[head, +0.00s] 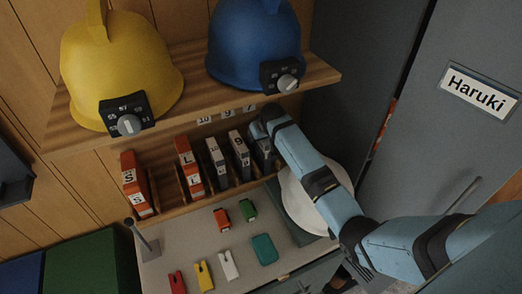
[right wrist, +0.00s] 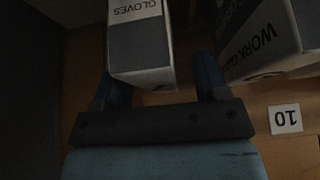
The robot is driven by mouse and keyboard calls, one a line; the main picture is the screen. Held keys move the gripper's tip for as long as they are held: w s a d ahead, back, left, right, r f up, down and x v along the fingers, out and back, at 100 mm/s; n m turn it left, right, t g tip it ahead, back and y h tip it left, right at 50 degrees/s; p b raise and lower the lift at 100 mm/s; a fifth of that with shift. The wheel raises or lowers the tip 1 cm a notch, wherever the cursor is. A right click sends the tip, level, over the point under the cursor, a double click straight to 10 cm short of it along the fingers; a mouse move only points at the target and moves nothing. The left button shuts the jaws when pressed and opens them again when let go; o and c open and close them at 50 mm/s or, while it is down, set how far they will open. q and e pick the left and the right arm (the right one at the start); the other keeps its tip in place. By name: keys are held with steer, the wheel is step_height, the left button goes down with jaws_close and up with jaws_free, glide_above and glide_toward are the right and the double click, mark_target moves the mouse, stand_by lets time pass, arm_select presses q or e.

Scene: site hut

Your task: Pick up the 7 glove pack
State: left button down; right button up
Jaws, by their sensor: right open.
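A row of glove packs stands on the lower shelf in the head view. A grey-and-white pack (head: 263,155) stands at the row's right end, partly hidden by my right gripper (head: 262,130); I cannot read its number. The pack to its left (head: 240,156) seems marked 9. My left gripper is not in view.
A WORK GLOVES pack (right wrist: 262,40) stands close beside the right finger. Orange packs S (head: 136,185) and L (head: 189,167) stand further left. Yellow (head: 115,65) and blue (head: 250,45) helmets sit on the upper shelf (head: 190,80) above. A white round object (head: 305,205) lies below my arm.

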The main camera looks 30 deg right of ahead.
steer(key=shift+f, duration=0.25)
steer(key=shift+c, duration=0.2)
jaws_close()
